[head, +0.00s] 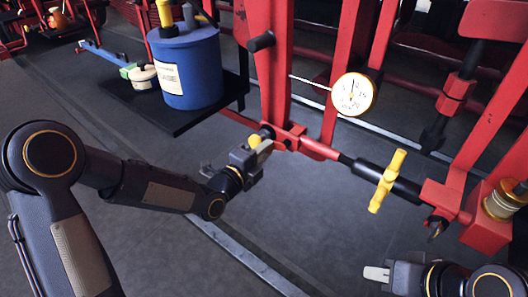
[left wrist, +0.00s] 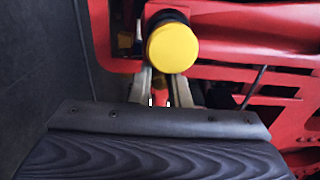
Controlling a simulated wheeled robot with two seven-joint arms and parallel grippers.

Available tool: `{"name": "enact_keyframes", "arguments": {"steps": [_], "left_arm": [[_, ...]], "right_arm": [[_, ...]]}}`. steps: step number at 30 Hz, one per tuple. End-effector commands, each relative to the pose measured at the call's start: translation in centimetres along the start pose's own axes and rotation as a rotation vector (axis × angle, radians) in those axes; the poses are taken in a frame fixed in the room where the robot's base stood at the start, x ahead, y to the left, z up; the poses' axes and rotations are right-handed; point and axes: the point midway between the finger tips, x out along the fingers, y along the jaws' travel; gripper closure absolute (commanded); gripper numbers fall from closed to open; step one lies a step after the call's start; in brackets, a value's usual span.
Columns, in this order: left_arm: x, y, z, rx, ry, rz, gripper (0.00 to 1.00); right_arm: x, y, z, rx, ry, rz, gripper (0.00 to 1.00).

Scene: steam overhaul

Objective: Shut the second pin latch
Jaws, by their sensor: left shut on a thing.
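A pin latch with a round yellow knob (head: 254,141) sits at the left end of a red bar (head: 318,148) low on the red frame. My left gripper (head: 264,150) is at this latch, its fingers shut on it. In the left wrist view the yellow knob (left wrist: 172,47) stands just beyond the fingertips and hides part of what lies between them. I cannot tell how far the pin is in. My right gripper (head: 376,273) is at the lower right, away from the latch. Its finger gap is not clear.
A yellow cross handle (head: 387,181) sits on the dark part of the bar, right of the latch. A white dial gauge (head: 353,94) is above it. A black shelf (head: 190,117) with a blue canister (head: 187,68) juts out at upper left. The floor below is mostly clear.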

Motion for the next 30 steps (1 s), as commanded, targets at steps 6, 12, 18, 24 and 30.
{"name": "enact_keyframes", "arguments": {"steps": [6,12,18,24,30], "left_arm": [[0.1,-0.7,-0.3,0.003,0.009,-0.007,1.00],[0.1,-0.9,-0.3,0.001,0.009,-0.005,1.00],[0.1,-1.0,-0.3,0.002,0.008,-0.005,1.00],[0.1,-1.5,-0.3,0.002,0.008,-0.008,1.00],[0.1,-1.7,-0.3,0.002,0.007,-0.011,0.81]], "right_arm": [[0.5,0.2,0.3,0.000,0.000,0.000,0.71],[0.5,0.2,0.2,0.000,0.000,0.000,0.71],[0.7,0.3,0.4,0.000,0.000,0.000,0.71],[1.2,0.6,0.6,0.000,0.000,0.000,0.71],[1.1,0.5,0.6,0.000,0.000,0.000,0.71]]}}
